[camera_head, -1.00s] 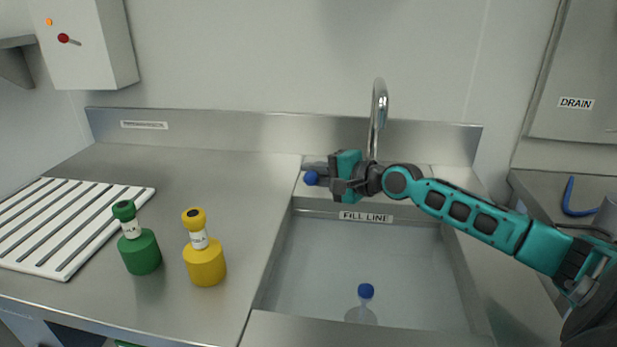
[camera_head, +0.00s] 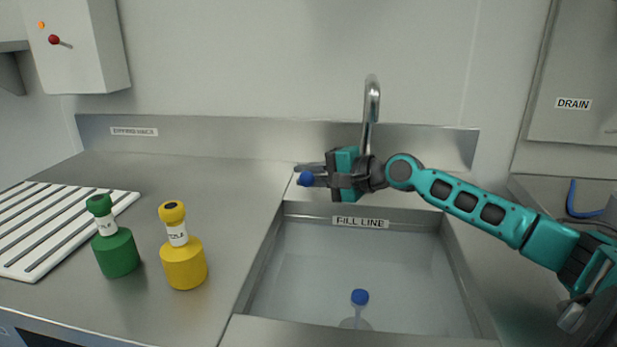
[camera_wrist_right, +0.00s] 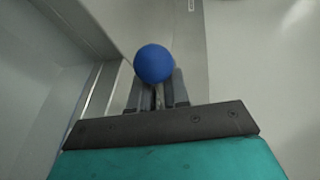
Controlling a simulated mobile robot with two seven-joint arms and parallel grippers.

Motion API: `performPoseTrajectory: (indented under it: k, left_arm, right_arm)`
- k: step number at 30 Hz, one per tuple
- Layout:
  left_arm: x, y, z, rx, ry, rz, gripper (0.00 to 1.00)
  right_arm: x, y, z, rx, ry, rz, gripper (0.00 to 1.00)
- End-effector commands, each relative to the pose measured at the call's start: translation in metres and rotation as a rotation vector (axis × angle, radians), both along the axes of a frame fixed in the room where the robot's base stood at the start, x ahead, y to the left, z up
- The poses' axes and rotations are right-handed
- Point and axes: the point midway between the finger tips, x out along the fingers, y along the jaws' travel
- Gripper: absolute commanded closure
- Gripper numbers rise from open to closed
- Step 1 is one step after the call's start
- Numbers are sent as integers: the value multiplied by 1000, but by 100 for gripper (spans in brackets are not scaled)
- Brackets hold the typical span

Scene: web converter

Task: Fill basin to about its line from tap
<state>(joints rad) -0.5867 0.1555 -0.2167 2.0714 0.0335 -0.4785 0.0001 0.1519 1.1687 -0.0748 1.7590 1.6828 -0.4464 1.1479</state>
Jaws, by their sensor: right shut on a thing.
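The basin (camera_head: 261,262) is sunk in the steel counter, with a FILL LINE label (camera_head: 361,222) on its back wall. Its inside is a smooth pale grey surface; I cannot tell the water level surely. A blue-topped piece with a pale, see-through lower part (camera_head: 360,297) stands in the basin near the front. The tap spout (camera_head: 371,100) rises behind the basin; no stream shows, but my right arm hides its lower part. My right gripper (camera_head: 316,179) is shut on the tap's blue knob (camera_head: 307,179), which also shows in the right wrist view (camera_wrist_right: 154,64). My left gripper is out of view.
A green bottle (camera_head: 117,252) and a yellow bottle (camera_head: 184,264) stand on the counter left of the basin. A white slatted rack (camera_head: 60,232) lies further left. A wall box with a red knob (camera_head: 54,40) hangs above. A DRAIN sign (camera_head: 573,104) is at right.

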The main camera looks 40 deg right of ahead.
Motion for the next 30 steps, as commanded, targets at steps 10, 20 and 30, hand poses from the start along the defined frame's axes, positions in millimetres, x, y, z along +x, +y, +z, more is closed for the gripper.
performPoseTrajectory:
  k: [10, 20, 30]
  left_arm:
    - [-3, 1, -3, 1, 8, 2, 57]
    - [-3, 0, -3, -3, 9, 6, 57]
    - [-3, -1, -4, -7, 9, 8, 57]
  right_arm:
    - [-1, 3, -3, 0, 9, 7, 68]
    - [-1, 1, -1, 0, 4, 2, 63]
    - [-19, -8, 2, -1, 7, 0, 63]
